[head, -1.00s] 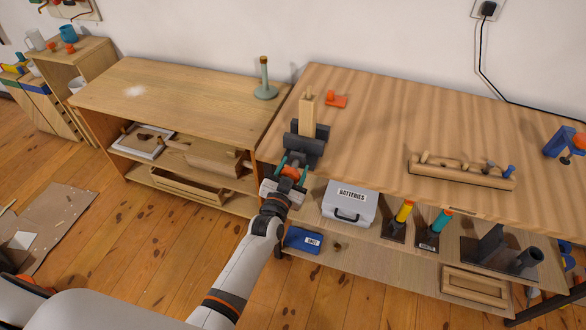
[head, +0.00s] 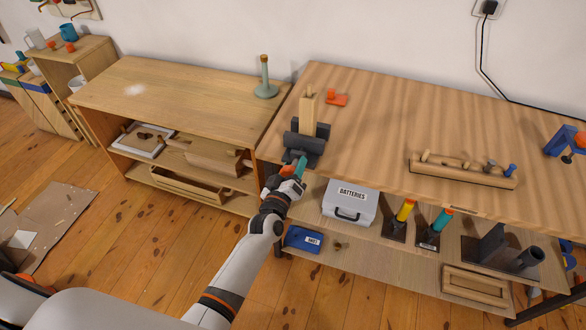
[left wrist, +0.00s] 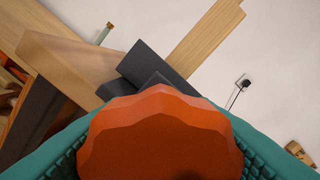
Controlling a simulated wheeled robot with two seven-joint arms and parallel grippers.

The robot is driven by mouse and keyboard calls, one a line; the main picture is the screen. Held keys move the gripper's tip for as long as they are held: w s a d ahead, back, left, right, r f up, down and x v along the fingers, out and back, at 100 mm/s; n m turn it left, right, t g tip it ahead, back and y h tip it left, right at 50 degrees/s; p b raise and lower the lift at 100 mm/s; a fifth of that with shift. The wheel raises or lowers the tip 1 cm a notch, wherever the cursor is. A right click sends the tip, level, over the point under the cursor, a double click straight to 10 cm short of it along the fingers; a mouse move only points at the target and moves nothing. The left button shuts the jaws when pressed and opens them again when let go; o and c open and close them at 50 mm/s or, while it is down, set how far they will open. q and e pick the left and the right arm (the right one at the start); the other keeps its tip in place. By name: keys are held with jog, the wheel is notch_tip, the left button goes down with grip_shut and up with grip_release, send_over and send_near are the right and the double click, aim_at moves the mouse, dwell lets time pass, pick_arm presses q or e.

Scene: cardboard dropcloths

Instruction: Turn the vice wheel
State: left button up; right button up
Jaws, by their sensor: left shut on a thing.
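The dark grey vice (head: 304,143) stands at the front left corner of the right-hand workbench, with a wooden block (head: 308,112) upright in it. Its orange wheel (head: 287,170) faces the front, partly hidden by my gripper in the head view. In the left wrist view the scalloped wheel (left wrist: 160,138) fills the lower middle, between the teal fingers. My left gripper (head: 292,167) is shut on the wheel, its wrist rolled so that one finger shows at the upper right. The vice body (left wrist: 150,75) shows tilted behind the wheel. My right gripper is not in view.
On the bench (head: 380,120) are an orange piece (head: 336,99) and a wooden tool rack (head: 462,173). A batteries case (head: 349,203) and a blue box (head: 303,239) sit on the shelf below, close to my left arm. A lower cabinet (head: 180,90) stands left.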

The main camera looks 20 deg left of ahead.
pick_arm(q)
jog(key=shift+f+n+b, duration=0.1)
jog(key=shift+n+b, duration=0.2)
jog(key=shift+n, duration=1.5)
jog(key=o, duration=1)
jog(key=shift+c, duration=0.2)
jog(key=shift+s, duration=0.1)
jog(key=s, duration=1.2)
jog(key=shift+a+b, duration=0.2)
jog(key=shift+b, duration=0.2)
